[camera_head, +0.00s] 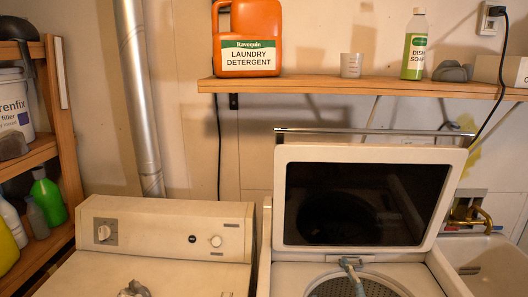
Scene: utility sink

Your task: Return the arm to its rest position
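A small grey shape that looks like the tip of my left gripper (133,289) shows at the bottom edge, over the top of the left white machine (180,275). Most of it is cut off by the frame. I see nothing held in either. The arms themselves are out of view.
The washer's raised lid (466,170) stands behind the tub. A wooden shelf (360,86) above holds an orange detergent jug (247,35), a cup (351,65) and a dish soap bottle (414,45). A laden rack (62,130) stands left, a sink (490,262) right.

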